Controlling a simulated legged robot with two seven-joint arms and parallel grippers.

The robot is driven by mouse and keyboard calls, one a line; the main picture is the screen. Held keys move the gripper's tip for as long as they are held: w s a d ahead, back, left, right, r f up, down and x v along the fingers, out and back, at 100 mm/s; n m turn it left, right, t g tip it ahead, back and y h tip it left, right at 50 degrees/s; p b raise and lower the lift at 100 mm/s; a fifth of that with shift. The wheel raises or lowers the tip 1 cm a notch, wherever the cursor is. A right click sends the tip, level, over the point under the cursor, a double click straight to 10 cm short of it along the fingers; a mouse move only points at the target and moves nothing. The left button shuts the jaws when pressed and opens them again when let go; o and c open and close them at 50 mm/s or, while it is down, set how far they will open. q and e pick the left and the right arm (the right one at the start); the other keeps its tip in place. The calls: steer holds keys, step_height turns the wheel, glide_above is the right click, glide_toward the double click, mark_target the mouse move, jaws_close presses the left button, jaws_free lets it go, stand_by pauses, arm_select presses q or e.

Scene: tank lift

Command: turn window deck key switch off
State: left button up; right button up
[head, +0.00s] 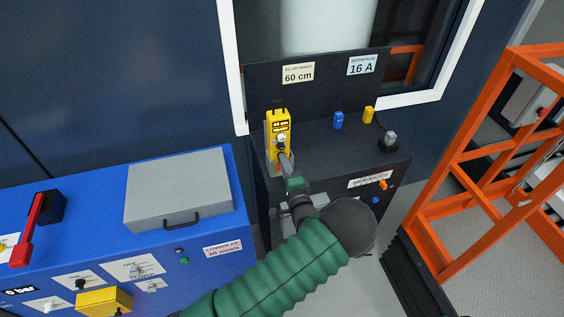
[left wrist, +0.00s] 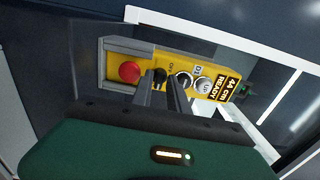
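The window deck (head: 330,140) is a dark console under the window. A yellow control box (head: 278,125) stands in a grey holder at its left end. In the left wrist view the yellow box (left wrist: 213,72) shows a red button (left wrist: 130,72), a black switch (left wrist: 160,76), silver knobs (left wrist: 203,84) and a display reading 44 CM READY (left wrist: 228,89). My left gripper (head: 282,158) reaches the lower part of the box. Its two fingertips (left wrist: 160,80) stand either side of the black switch with a narrow gap; contact is unclear. My right gripper is out of view.
A blue console (head: 190,247) with a grey lidded box (head: 178,190) and a red lever (head: 30,230) is at left. An orange frame (head: 450,190) stands at right. Small blue (head: 338,120) and yellow (head: 368,114) items sit on the deck.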

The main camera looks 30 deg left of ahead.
arm_select(q)
steer(key=shift+w+d, duration=0.3)
steer(key=shift+d, duration=0.2)
jaws_close()
steer(key=shift+s+a, duration=0.25)
steer(key=shift+a, duration=0.15)
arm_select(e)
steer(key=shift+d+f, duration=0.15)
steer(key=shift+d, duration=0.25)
